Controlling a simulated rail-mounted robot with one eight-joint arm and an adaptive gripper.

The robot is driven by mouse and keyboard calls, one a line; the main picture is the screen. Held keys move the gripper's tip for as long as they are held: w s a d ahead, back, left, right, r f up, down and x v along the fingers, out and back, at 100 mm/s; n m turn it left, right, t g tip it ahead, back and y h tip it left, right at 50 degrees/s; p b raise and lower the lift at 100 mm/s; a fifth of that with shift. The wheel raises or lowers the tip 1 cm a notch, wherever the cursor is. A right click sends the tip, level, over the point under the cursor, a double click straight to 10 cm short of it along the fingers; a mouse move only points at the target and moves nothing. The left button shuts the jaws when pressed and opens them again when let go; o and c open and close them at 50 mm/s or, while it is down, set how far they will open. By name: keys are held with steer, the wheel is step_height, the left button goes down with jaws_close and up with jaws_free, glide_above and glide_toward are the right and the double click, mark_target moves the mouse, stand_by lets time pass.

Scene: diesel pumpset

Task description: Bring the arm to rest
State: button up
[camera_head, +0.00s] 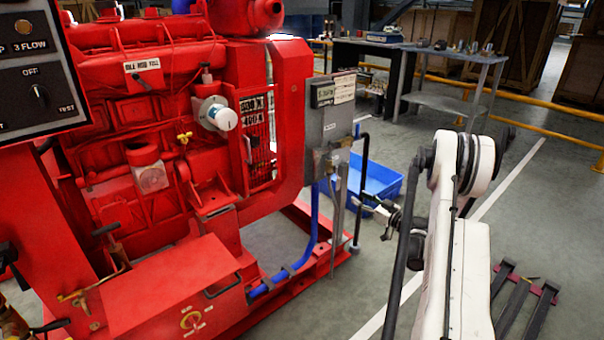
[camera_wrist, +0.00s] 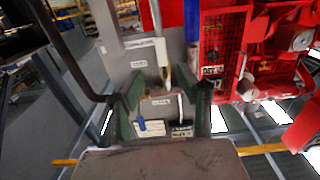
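My arm hangs at the right of the head view. My gripper (camera_head: 372,204) is small there, in front of a blue crate and to the right of the grey control box (camera_head: 333,115) on the red diesel pumpset (camera_head: 150,90). In the wrist view my gripper (camera_wrist: 165,98) has its two green-padded fingers spread apart. Nothing is seen held between them. The grey control box (camera_wrist: 143,62) shows behind the fingers, with labels and a small blue part. The view appears upside down. The gap between fingertips and box cannot be judged.
The blue crate (camera_head: 378,180) lies on the floor beside the pumpset. A yellow rail (camera_head: 540,102) and workbenches (camera_head: 455,80) stand behind. A dark red pallet-like frame (camera_head: 525,298) is at lower right. Grey floor between is largely clear.

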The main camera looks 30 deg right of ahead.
steer(key=w+a+r+g+y, duration=0.1)
steer(key=w+a+r+g, duration=0.15)
steer(key=a+r, duration=0.7)
steer(key=w+a+r+g+y, duration=0.1)
steer(key=w+a+r+g, duration=0.15)
steer(key=a+r, duration=0.75)
steer(key=s+a+r+g, duration=0.1)
steer(key=s+a, duration=0.2)
steer(key=a, duration=0.3)
steer(key=s+a+r+g+h, duration=0.1)
steer(key=s+a+r+g, duration=0.15)
steer(key=a, duration=0.45)
steer(key=s+a+r, duration=0.1)
steer(key=s+a, duration=0.3)
steer(key=a, duration=0.2)
steer(key=s+a+m+g+h, duration=0.15)
steer(key=s+a, duration=0.45)
steer(key=s, duration=0.7)
steer(key=s+a+g+h, duration=0.15)
steer(key=s+a, duration=0.35)
steer(key=s, duration=0.7)
step_height(320, 180, up, 17)
steer(key=p, duration=1.8)
steer(key=shift+s+r+t+h, duration=0.2)
steer(key=shift+t+h, duration=0.1)
steer(key=shift+t, duration=0.15)
